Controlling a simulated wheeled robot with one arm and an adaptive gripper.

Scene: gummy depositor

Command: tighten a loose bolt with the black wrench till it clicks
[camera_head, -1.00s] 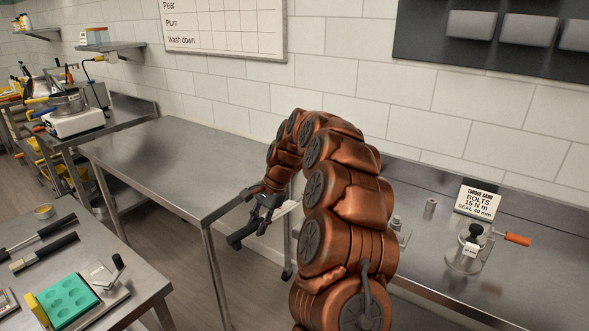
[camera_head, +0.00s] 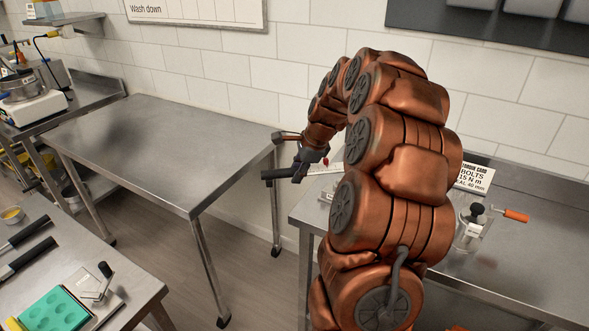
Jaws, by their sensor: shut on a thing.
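My gripper (camera_head: 301,174) is shut on the black wrench (camera_head: 277,174). Its black handle sticks out to the left of the fingers, and a pale metal shaft runs out to the right towards my arm. The wrench is held roughly level in the air, near the left end of the right-hand steel bench. A small red spot shows just above the shaft; I cannot tell what it is. The torque card (camera_head: 474,178), reading "BOLTS", stands on that bench, partly behind my arm. No loose bolt can be made out, as my arm hides much of the bench.
A metal device with a black knob (camera_head: 473,222) and an orange handle (camera_head: 516,215) stands on the right bench. An empty steel table (camera_head: 165,150) is at the left. A front-left table holds a green mould (camera_head: 52,312) and black-handled tools. Floor shows between the tables.

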